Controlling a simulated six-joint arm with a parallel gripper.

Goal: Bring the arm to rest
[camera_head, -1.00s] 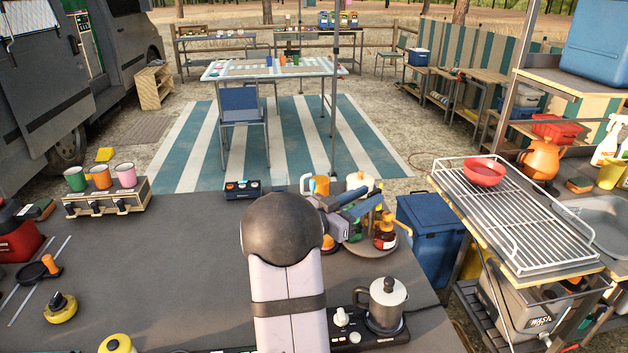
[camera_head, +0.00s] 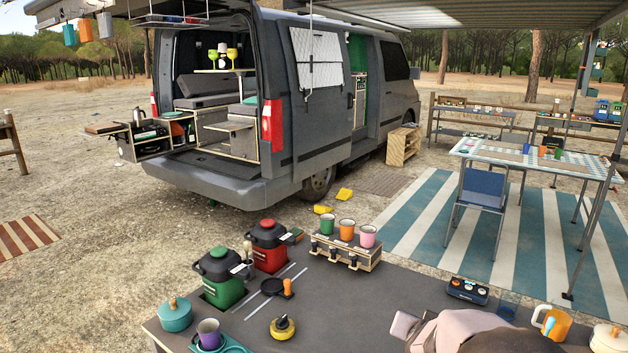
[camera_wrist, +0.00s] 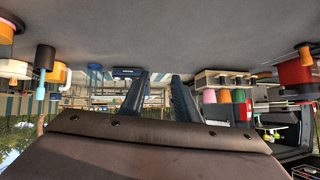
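My gripper (camera_wrist: 161,75) shows in the wrist view with its two dark blue-grey fingers apart. The gap between them is empty, and nothing touches the fingers. The wrist picture is upside down, with the dark counter (camera_wrist: 200,35) along its top. In the head view part of my arm shows at the lower right, over the counter (camera_head: 370,310); the fingers cannot be made out there.
A rack of cups (camera_head: 345,250) stands near the counter's far edge. A control box (camera_head: 467,290) and orange mug (camera_head: 552,322) are right. Mid-counter is clear.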

